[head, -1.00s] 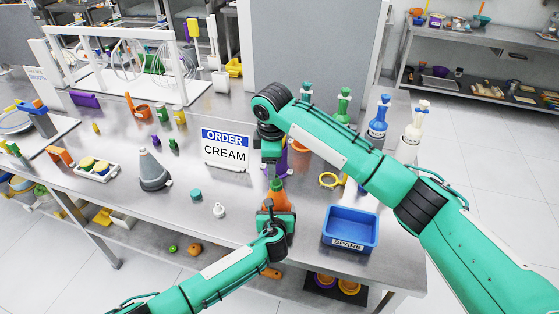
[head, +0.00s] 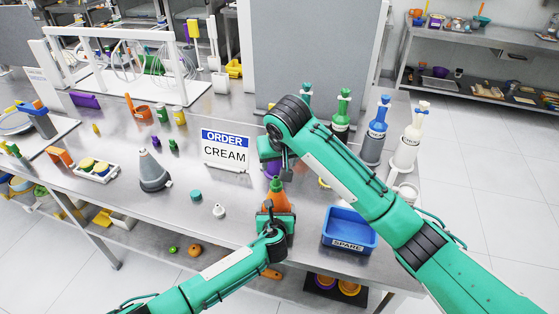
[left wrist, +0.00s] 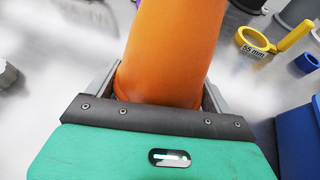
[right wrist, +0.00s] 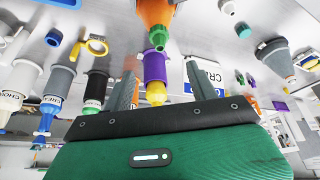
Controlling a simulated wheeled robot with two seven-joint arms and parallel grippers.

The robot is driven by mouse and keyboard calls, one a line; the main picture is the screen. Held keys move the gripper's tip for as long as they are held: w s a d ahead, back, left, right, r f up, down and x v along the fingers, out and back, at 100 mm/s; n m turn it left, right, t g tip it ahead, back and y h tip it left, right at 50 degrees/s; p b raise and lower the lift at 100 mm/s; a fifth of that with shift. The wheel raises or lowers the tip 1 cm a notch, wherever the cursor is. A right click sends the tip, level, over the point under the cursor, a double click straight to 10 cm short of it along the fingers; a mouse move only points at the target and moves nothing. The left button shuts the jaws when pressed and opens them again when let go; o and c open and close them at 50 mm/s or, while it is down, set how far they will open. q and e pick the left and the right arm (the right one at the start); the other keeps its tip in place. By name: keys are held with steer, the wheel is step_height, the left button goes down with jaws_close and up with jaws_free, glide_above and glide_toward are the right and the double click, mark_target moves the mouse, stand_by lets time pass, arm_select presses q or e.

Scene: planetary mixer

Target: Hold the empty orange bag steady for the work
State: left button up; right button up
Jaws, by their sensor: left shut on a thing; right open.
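The orange bag (head: 277,196) stands tip up above the front of the steel table, with a green piece at its tip. My left gripper (head: 273,218) is shut around its lower part, which fills the space between the fingers in the left wrist view (left wrist: 168,55). My right gripper (right wrist: 160,90) is open behind the bag. In the right wrist view a purple bag with a yellow tip (right wrist: 155,68) shows between its fingers, apparently not gripped. The orange bag (right wrist: 155,14) is beyond it at the top. The orange bag's inside is hidden.
A blue SPARE bin (head: 349,228) is right of the orange bag. An ORDER CREAM sign (head: 225,149) stands to the left. Several bottle-like dispensers, including a blue-topped one (head: 376,130), line the right back. A grey cone (head: 152,170) and small caps stand left on the table.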

mark_target(276, 178)
steer(key=x, duration=1.2)
steer(key=shift+r, duration=0.1)
steer(key=c, duration=1.1)
